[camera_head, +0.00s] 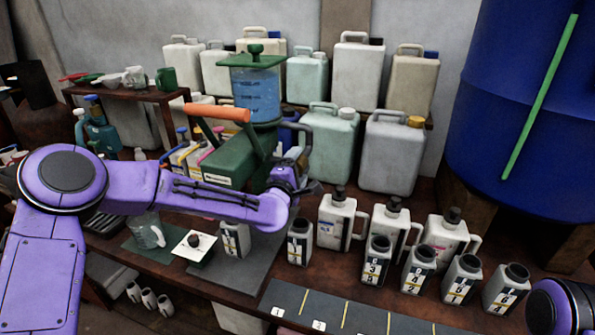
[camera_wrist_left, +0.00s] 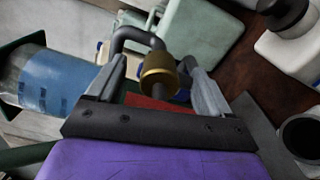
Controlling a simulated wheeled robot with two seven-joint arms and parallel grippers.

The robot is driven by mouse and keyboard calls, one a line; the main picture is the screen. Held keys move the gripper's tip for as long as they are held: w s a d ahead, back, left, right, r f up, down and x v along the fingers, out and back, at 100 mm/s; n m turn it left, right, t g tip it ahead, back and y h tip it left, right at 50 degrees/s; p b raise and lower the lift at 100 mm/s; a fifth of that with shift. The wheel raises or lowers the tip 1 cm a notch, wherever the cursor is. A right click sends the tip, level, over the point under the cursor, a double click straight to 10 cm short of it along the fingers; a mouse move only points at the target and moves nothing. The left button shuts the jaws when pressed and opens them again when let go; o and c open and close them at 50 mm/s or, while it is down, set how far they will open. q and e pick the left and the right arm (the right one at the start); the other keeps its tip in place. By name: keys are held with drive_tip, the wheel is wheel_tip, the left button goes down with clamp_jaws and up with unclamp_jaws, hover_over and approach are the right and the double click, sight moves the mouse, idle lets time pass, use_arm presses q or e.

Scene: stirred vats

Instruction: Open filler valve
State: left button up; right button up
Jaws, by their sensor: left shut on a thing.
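The filler (camera_head: 235,150) is a green machine with a clear tank of blue liquid (camera_head: 257,92) and an orange-handled lever (camera_head: 217,112). In the left wrist view its grey bent spout (camera_wrist_left: 137,38) ends in a brass fitting (camera_wrist_left: 158,72). A red part, seemingly the filler valve (camera_wrist_left: 143,101), shows between the fingers, partly hidden by the brass fitting. My left gripper (camera_head: 298,165) is at the filler's right side, its fingers on either side of this red part (camera_wrist_left: 158,85) and shut on it. The exact contact is hidden. My right gripper is out of view.
A labelled bottle (camera_head: 235,240) stands below my left forearm, with another bottle (camera_head: 300,242) to its right. Several capped and open bottles crowd the right of the table. Large jugs (camera_head: 390,152) stand behind, and a big blue vat (camera_head: 535,110) at right.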

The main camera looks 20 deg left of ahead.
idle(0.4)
use_arm(q)
drive_tip(key=o, duration=0.9)
drive_tip(key=shift+s, duration=0.35)
drive_tip(key=s+b, duration=0.2)
drive_tip(key=s, duration=0.8)
drive_tip(key=shift+a, duration=0.15)
